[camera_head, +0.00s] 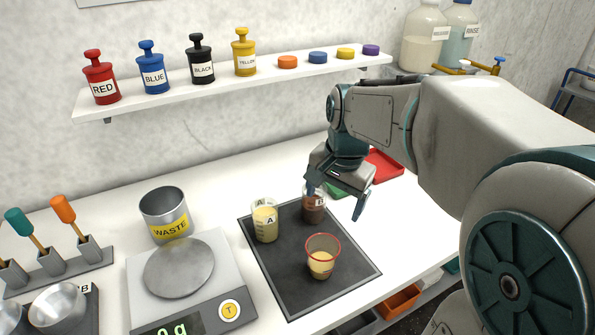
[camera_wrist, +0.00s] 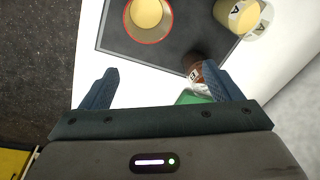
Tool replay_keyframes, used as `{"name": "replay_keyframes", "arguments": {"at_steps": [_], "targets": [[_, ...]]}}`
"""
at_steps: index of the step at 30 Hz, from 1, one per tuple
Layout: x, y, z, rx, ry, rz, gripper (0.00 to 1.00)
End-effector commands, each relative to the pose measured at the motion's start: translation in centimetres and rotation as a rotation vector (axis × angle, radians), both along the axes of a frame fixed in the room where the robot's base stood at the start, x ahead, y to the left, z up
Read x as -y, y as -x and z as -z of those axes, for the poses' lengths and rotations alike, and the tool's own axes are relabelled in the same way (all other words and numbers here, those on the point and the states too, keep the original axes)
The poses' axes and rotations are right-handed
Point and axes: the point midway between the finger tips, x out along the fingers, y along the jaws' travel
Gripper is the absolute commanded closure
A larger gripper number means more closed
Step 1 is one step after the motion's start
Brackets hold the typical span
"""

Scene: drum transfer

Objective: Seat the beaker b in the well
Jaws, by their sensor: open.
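Beaker b (camera_head: 314,208) is a small clear cup with brown contents, upright at the far right of the dark mat (camera_head: 345,275). In the wrist view beaker b (camera_wrist: 195,68) shows beside the right fingertip, partly hidden by it. My gripper (camera_head: 336,203) is open and empty, its fingers pointing down just to the right of beaker b. In the wrist view my gripper (camera_wrist: 160,74) has nothing between its fingers. I cannot make out a well for certain in either view.
Beaker A (camera_head: 265,224) and a red-rimmed beaker (camera_head: 321,261) stand on the mat. Left are a scale (camera_head: 180,269) and a waste can (camera_head: 164,213). A green item (camera_head: 338,190) and a red tray (camera_head: 384,165) lie behind my gripper. A shelf (camera_head: 215,87) holds bottles.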

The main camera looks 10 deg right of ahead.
Motion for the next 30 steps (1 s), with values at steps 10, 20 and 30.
{"name": "replay_keyframes", "arguments": {"at_steps": [10,20,30], "targets": [[0.8,-11.7,-0.4,-0.149,-0.117,0.673,0.15],[1.1,-14.8,1.3,-0.198,-0.141,0.889,0.15],[0.4,-14.8,7.5,-0.198,-0.141,0.888,0.15]]}}
